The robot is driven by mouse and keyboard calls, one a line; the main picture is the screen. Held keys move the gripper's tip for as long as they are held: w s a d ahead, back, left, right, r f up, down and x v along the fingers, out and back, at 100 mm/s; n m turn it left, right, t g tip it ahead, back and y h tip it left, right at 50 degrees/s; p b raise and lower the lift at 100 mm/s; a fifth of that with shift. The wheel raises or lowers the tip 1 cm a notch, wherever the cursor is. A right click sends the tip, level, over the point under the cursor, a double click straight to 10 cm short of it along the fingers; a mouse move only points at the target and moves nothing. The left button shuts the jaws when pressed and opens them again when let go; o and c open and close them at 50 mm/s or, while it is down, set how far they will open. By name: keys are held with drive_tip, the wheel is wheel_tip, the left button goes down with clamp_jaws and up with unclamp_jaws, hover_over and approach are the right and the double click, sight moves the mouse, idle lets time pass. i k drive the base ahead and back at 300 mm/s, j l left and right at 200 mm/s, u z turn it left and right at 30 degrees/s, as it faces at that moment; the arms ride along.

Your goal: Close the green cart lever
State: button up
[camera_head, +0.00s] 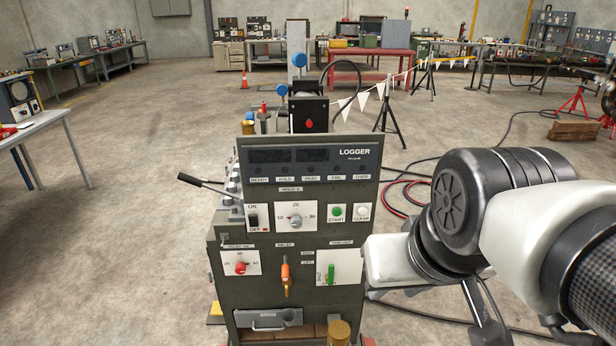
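The green lever (331,275) sits on a white plate (347,268) at the lower right of the dark grey LOGGER cabinet's front. Its handle stands about upright. The plate's small lettering is too small to read. My arm comes in from the right, and its white end part (390,262) overlaps the cabinet's right edge, right of the lever. In this view there is a strip of white plate between the lever and my arm. I cannot make out my gripper's fingers, so their opening and any contact are hidden.
Beside the green lever is an orange-handled lever (286,278). A red knob (240,268) is further left. Above are a dial (295,221), a green button (337,211) and a white button (362,211). A black-handled lever (200,182) juts out left. Open floor lies left of the cabinet.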

sight(329, 278)
drive_tip(key=j+z, duration=0.45)
drive_tip(key=j, duration=0.45)
drive_tip(key=i+l+u, duration=0.45)
drive_tip(key=l, duration=0.4)
drive_tip(key=j+z, duration=0.3)
drive_tip(key=j, duration=0.25)
drive_tip(key=j+z, duration=0.3)
drive_tip(key=j, duration=0.2)
drive_tip(key=i, duration=0.1)
